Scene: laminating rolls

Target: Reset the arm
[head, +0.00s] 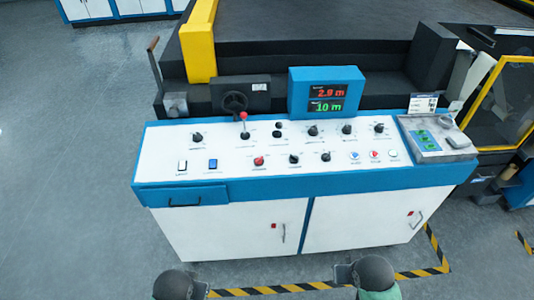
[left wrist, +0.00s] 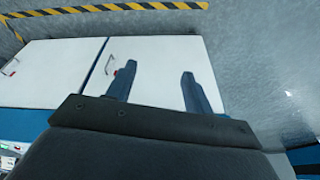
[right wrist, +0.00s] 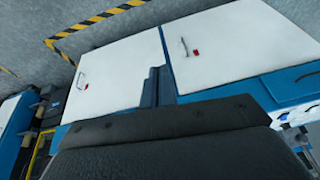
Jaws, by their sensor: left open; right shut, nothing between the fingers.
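In the left wrist view my left gripper (left wrist: 158,69) has its two fingers spread apart with nothing between them. White cabinet doors (left wrist: 152,60) of the control console lie beyond the fingertips. In the right wrist view my right gripper (right wrist: 157,68) has its fingers together and holds nothing. It is in front of the console's white doors (right wrist: 228,48), near the seam between them. I cannot tell the gap to the doors. In the head view only rounded dark parts of my arms show at the bottom edge, and both grippers are hidden.
The blue and white console (head: 300,189) carries knobs, a red-topped lever (head: 243,118) and a display (head: 327,94) reading 2.9 m and 10 m. Yellow-black floor tape (head: 270,289) runs before it. Dark rolling machinery stands behind. Grey floor at left (head: 60,190) is clear.

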